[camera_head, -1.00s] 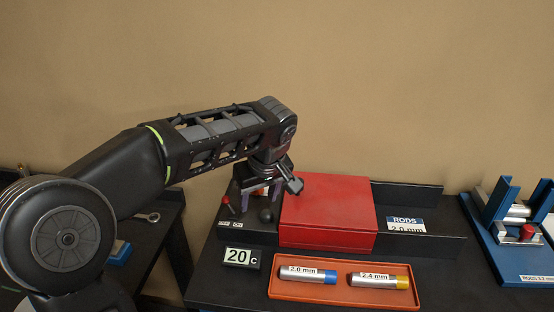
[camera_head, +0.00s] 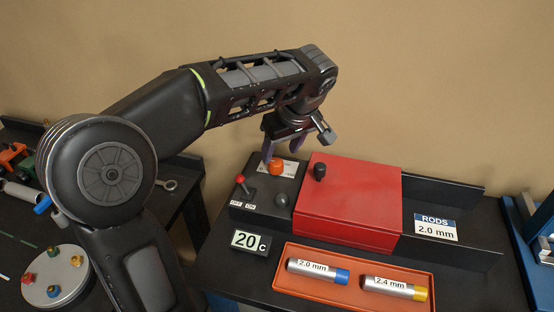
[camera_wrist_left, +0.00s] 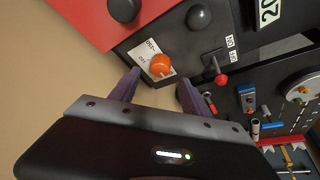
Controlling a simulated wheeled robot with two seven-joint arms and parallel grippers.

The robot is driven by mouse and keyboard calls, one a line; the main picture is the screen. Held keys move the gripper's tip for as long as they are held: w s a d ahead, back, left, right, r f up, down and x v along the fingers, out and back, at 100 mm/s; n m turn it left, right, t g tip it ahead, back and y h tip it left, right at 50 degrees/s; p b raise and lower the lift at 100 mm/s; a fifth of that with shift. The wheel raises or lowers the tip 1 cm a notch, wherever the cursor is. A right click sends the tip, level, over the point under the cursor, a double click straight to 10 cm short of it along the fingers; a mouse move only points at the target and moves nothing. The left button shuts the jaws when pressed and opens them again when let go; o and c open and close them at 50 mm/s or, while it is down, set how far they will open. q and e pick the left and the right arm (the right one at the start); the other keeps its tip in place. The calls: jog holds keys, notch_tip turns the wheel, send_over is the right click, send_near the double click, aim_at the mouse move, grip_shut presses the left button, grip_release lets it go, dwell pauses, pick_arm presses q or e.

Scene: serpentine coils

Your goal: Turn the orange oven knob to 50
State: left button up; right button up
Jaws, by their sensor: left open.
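The orange oven knob (camera_head: 276,166) sits on a white label on the black control panel at the left of the red oven. It also shows in the left wrist view (camera_wrist_left: 160,65), its pointer too small to read. The temperature display (camera_head: 249,240) reads 20 C. My left gripper (camera_head: 268,154) is above the knob, pointing down. In the left wrist view its two fingers (camera_wrist_left: 155,92) are spread and empty, with the knob just beyond them and apart. My right gripper is not in view.
The red oven box (camera_head: 350,200) has a black knob (camera_head: 320,171) on top. A red-tipped lever (camera_head: 240,180) and a dark grey ball knob (camera_head: 282,200) are near the orange knob. An orange tray (camera_head: 280,280) with two labelled rods lies in front.

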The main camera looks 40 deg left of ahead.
aim_at(276, 162)
pick_arm(q)
jog(key=x, duration=0.5)
jog(key=shift+a+f+p, duration=0.15)
jog(key=shift+f+p, duration=0.2)
jog(key=shift+c, duration=0.4)
grip_shut()
